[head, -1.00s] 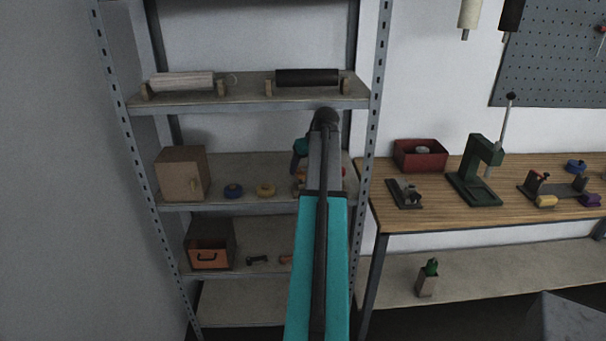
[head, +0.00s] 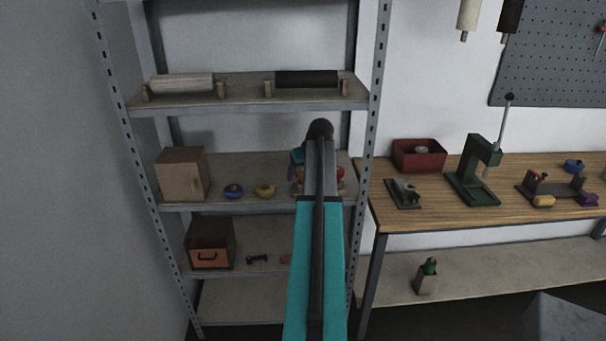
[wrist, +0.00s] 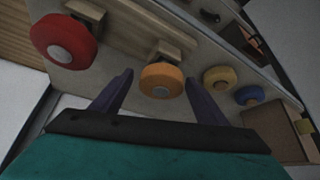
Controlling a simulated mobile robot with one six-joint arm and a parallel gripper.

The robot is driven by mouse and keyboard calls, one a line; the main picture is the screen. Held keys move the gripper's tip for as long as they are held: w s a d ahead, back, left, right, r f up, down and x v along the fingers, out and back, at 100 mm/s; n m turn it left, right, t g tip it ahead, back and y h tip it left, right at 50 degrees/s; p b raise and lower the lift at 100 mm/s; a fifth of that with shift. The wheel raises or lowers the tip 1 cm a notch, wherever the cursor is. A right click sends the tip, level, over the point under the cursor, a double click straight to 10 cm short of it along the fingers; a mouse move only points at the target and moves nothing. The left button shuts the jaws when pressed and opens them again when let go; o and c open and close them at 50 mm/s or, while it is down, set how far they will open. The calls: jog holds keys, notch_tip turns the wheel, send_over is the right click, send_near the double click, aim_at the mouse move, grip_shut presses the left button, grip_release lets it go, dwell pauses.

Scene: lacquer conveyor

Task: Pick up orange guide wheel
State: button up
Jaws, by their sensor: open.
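The orange guide wheel (wrist: 161,80) shows in the wrist view, a round orange disc with a pale grey hub, next to a small wooden block on the shelf. My gripper (wrist: 166,88) is open, with one dark finger on each side of the wheel in that view. I cannot tell how far the fingertips are from it in depth. The wheel is not closed on. In the head view, my arm hides most of this part of the middle shelf (head: 225,203); only a bit of orange shows at its left edge.
A red wheel (wrist: 64,42) is left of it in the wrist view; a yellow wheel (wrist: 220,79) and a blue wheel (wrist: 249,95) are to the right. A wooden box (head: 182,174) stands at the shelf's left. The upper shelf (head: 240,101) is above. A workbench (head: 440,215) is to the right.

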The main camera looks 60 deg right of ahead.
jog(key=shift+p+x, duration=0.4)
jog(key=shift+x, duration=1.15)
jog(key=c, duration=1.2)
jog(key=shift+o, duration=0.2)
jog(key=shift+r, duration=0.2)
jog(key=shift+r+b, duration=0.8)
jog(key=shift+r, duration=0.6)
jog(key=shift+s+a+r, duration=0.1)
jog(key=shift+s+a, duration=0.05)
jog(key=shift+a, duration=0.05)
jog(key=s+a+b, duration=0.5)
jog(key=s+a, duration=0.4)
jog(key=s, duration=0.6)
jog(key=shift+a, duration=0.15)
jog(key=shift+w+r, duration=0.1)
